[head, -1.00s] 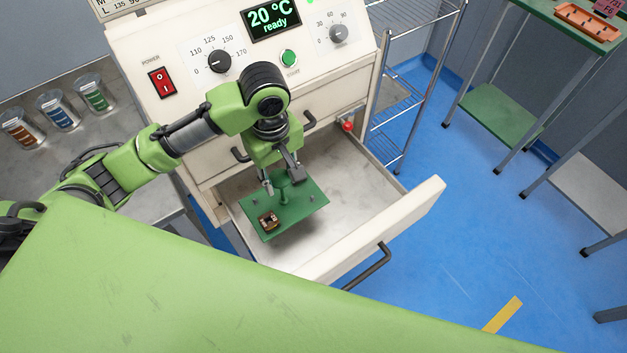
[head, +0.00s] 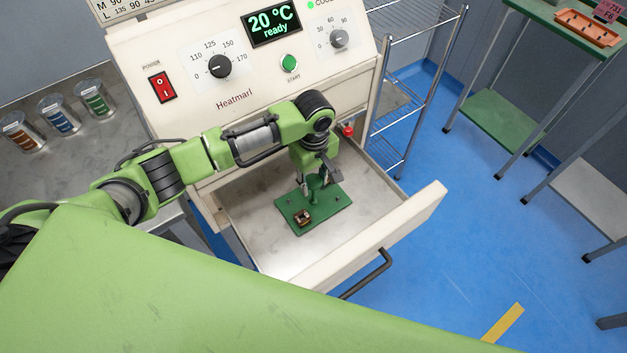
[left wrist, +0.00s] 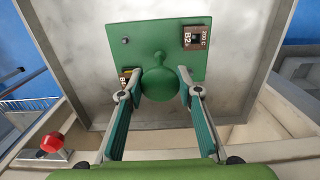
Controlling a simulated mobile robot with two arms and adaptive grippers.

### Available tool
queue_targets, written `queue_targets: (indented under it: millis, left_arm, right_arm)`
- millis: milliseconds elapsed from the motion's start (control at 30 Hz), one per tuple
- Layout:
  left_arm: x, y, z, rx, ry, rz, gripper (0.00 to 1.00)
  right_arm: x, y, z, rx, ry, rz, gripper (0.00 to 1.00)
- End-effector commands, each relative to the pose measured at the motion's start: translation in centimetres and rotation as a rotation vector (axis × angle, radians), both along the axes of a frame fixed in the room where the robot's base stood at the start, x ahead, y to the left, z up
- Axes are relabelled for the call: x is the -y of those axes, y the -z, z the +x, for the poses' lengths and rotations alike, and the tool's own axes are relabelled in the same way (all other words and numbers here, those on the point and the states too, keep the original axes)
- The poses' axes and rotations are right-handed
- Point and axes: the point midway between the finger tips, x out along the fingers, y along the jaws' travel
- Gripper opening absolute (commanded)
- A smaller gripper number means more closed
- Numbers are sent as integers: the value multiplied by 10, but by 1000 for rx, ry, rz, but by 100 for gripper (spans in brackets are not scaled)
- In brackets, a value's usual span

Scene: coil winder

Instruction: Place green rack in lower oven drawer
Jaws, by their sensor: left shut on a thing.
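The green rack (head: 330,213) is a flat plate with a round knob (left wrist: 158,83) standing up from its middle. It carries a small brown-and-black block (head: 304,217), labelled B2 in the left wrist view (left wrist: 195,38). Another labelled block (left wrist: 125,76) is partly hidden behind the fingers and knob. My left gripper (head: 316,190) is shut on the rack's knob from above. The rack is inside the outline of the open lower oven drawer (head: 260,240), toward its middle. I cannot tell whether it touches the drawer floor. My right gripper is not in view.
The drawer's front panel (head: 375,240) with a dark handle stands out over the blue floor. A red knob (head: 347,130) is on the oven's right side. A wire shelf (head: 395,90) stands to the right. Bare drawer floor shows around the rack.

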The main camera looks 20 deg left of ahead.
Motion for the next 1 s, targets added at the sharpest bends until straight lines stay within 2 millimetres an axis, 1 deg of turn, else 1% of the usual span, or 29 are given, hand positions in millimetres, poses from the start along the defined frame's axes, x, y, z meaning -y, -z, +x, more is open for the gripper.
queue_targets:
  millis: [367,400,433,733,833,967,1000]
  left_arm:
    - [1,5,1,3,0,-2,0]
    - [0,5,1,3,1,-1,42]
    - [0,5,1,3,1,-1,49]
    - [0,5,1,3,0,-1,49]
    - [0,2,1,4,1,-1,49]
    - [1,-15,2,5,1,-3,49]
    - [1,-23,2,6,2,-2,49]
  right_arm:
    - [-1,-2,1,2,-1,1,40]
    - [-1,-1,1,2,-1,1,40]
    - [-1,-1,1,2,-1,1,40]
    - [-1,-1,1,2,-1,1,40]
    - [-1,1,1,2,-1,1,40]
    - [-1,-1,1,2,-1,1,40]
    - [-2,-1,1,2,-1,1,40]
